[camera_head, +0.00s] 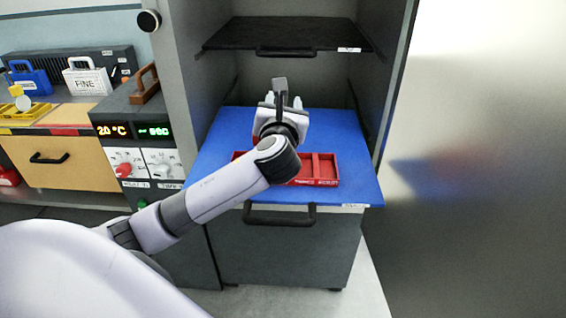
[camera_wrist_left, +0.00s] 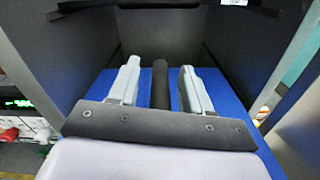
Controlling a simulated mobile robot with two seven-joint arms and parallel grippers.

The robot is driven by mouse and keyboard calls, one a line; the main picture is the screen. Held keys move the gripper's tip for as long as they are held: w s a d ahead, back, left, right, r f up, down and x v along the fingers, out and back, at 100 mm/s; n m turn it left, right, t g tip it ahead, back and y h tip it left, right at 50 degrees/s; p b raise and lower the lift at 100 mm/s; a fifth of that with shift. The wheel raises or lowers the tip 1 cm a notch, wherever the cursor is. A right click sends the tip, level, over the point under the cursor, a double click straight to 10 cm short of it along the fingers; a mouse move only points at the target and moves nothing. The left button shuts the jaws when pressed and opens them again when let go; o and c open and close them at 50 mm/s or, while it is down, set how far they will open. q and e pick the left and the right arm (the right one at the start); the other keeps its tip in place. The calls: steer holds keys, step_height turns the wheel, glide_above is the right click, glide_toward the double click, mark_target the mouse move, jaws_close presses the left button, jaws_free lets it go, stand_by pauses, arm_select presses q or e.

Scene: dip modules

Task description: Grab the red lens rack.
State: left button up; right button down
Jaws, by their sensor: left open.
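The red lens rack (camera_head: 320,168) lies on a blue pull-out shelf (camera_head: 350,187) in the grey cabinet. It is a low red tray with compartments; my left arm and wrist cover its middle and part of its left side in the head view. My left gripper (camera_head: 283,100) is above and behind the rack, its fingers pointing to the cabinet's back. In the left wrist view the gripper (camera_wrist_left: 160,68) is open, with a dark upright bar between its fingers; I cannot tell what the bar belongs to. The rack does not show there. My right gripper is out of view.
A black shelf (camera_head: 290,33) with a handle is above the blue shelf. Cabinet walls stand on both sides. At left are a control box (camera_head: 145,125), a blue carrier (camera_head: 30,80), and a white carrier (camera_head: 87,80) marked FINE. The blue shelf's right part is bare.

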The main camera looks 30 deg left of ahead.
arm_select(q)
jaws_close()
stand_by(1.3)
